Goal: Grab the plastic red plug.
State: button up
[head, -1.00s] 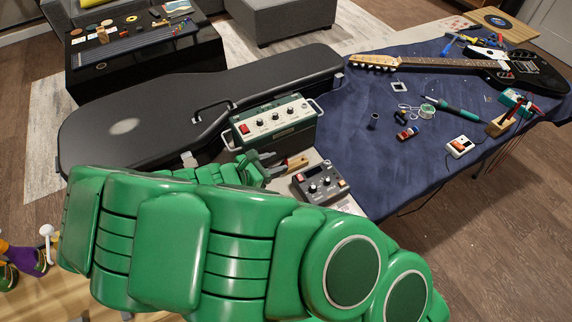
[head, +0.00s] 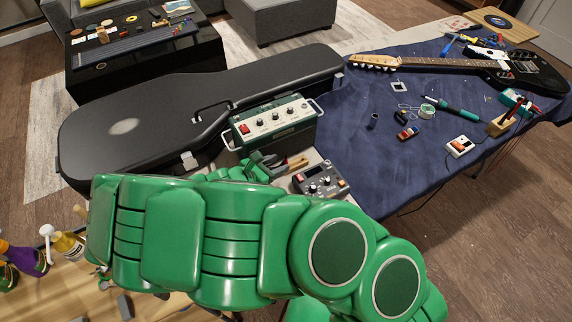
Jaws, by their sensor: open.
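I cannot make out the red plug for certain. A small red and dark piece (head: 407,132) lies on the blue cloth, but it is too small to identify. Red parts (head: 516,102) also show at the cloth's right end, by the small wooden stand. My green gripper (head: 270,164) is small and partly hidden behind my arm. It is open, just in front of the green amplifier box and left of a small wooden piece (head: 297,163). I see nothing held in it. It is well left of both red things.
A green box with knobs (head: 270,124) and a grey pedal (head: 321,181) stand near my gripper. A black guitar case (head: 130,126) lies behind. The blue cloth (head: 345,150) holds a guitar (head: 525,70), a white switch box (head: 460,147) and a green-handled tool (head: 440,105). Its front middle is clear.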

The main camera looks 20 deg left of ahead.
jog(key=shift+x, duration=1.1)
jog(key=shift+c, duration=0.3)
grip_shut()
